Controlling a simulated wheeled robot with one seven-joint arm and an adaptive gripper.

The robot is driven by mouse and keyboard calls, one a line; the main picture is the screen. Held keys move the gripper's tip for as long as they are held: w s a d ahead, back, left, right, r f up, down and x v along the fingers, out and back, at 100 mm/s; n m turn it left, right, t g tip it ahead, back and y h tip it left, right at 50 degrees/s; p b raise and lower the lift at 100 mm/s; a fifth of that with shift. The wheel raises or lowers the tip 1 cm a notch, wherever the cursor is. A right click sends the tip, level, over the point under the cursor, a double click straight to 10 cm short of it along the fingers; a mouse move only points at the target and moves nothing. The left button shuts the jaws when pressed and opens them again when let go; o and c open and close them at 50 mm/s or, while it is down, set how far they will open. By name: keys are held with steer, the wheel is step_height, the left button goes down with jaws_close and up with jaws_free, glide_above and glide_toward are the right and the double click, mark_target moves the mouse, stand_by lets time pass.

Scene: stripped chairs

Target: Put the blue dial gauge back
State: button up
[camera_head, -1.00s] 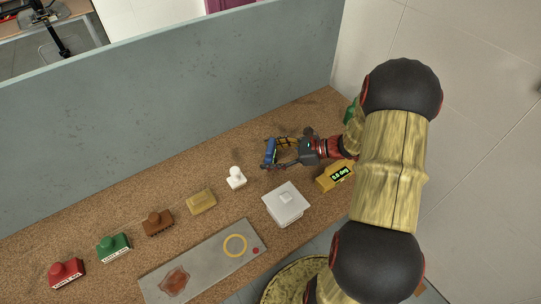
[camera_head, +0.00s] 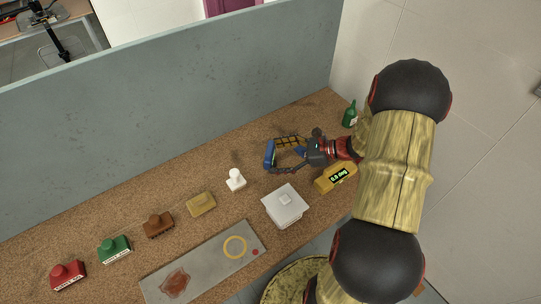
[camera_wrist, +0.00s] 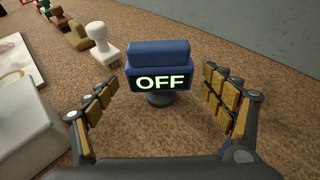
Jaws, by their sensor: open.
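The blue dial gauge (camera_head: 269,154) stands on the brown cork bench top, near the grey back panel. In the wrist view the blue gauge (camera_wrist: 158,55) shows a lit "OFF" display and sits upright on a short dark round foot. My gripper (camera_head: 285,156) is open at bench level, to the right of the gauge. In the wrist view the fingers of my gripper (camera_wrist: 158,84) are spread wide to either side, with the gauge ahead between them and clear of both. Nothing is held.
A yellow display box (camera_head: 336,177) and a white lidded box (camera_head: 285,206) stand nearby on the near side. A white stamp (camera_head: 236,180) is left of the gauge. A green bottle (camera_head: 350,114) is at the right end. A grey plate (camera_head: 205,263) lies in front.

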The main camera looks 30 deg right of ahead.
steer(key=p+v, duration=0.2)
steer(key=v, duration=0.6)
steer(key=shift+s+d+r, duration=0.15)
steer(key=shift+s+r, duration=0.05)
steer(key=shift+r, duration=0.05)
steer(key=shift+s+r, duration=0.1)
steer(key=shift+r, duration=0.05)
steer(key=s+a+r+n+g+h, duration=0.2)
steer(key=a+r+n+g, duration=0.25)
steer(key=a+n, duration=0.3)
steer(key=s+a+r+n+g+h, duration=0.25)
steer(key=a+r+n, duration=0.35)
steer(key=a, duration=0.3)
steer(key=s+a+r+n+t+h, duration=0.3)
steer(key=s+a+r+n+h, duration=0.2)
steer(key=n, duration=0.8)
steer(key=v, duration=0.5)
steer(key=shift+s+a, duration=0.4)
steer(key=shift+s, duration=0.05)
steer(key=shift+a+h, duration=0.1)
steer(key=shift+h, duration=0.15)
